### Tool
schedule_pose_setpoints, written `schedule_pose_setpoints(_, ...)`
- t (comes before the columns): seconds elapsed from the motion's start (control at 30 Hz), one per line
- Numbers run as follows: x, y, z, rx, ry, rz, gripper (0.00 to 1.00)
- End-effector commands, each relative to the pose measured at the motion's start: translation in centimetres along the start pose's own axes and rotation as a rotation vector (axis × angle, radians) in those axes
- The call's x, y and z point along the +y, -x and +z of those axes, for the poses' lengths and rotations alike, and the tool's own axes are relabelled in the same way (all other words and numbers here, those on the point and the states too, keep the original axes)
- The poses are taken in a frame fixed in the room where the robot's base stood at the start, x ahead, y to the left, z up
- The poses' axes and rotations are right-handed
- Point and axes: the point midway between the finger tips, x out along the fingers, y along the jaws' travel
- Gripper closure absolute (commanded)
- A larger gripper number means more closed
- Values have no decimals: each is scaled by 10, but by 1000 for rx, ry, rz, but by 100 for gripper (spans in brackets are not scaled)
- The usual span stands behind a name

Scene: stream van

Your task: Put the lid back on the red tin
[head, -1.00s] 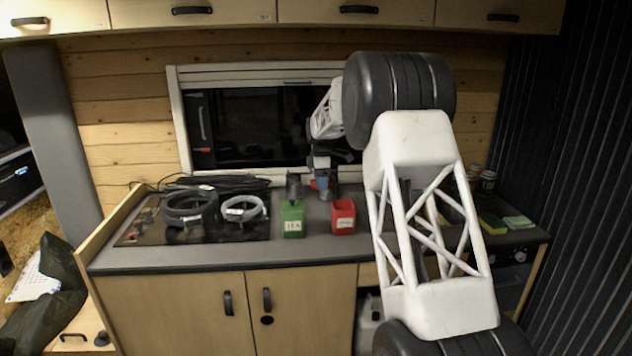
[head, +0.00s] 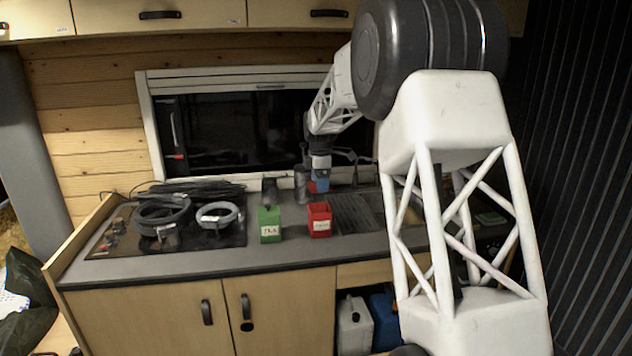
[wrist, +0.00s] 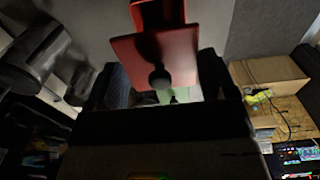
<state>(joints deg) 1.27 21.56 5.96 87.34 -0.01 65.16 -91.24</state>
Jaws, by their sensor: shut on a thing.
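The red tin (head: 319,222) stands on the grey worktop (head: 215,258), with a pale label on its front. It shows in part at the top of the wrist view (wrist: 158,12). The red square lid (wrist: 155,48) with a dark round knob fills the upper middle of the wrist view, between the dark fingers of my gripper (wrist: 160,82). My gripper is shut on the lid; whether by knob or edges I cannot tell. In the head view my gripper (head: 318,184) is just above and behind the red tin. The lid is hard to make out there.
A labelled green tin (head: 270,226) stands left of the red one. Dark cylinders (head: 270,191) stand behind them. Coiled hoses (head: 162,216) lie on the left of the worktop. A ridged drainer (head: 355,213) is to the right. The front strip of worktop is clear.

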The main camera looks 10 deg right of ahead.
Motion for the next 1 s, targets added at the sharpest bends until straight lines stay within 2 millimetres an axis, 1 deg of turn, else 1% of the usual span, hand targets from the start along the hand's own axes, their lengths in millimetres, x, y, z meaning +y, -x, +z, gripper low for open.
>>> schedule_pose_setpoints(0.53, 0, 1, 0, 0, 0, 1, 45)
schedule_pose_setpoints(0.77, 0, -8, 0, 0, 0, 1, 45)
schedule_pose_setpoints(1.0, 0, -23, 0, 0, 0, -1, 45)
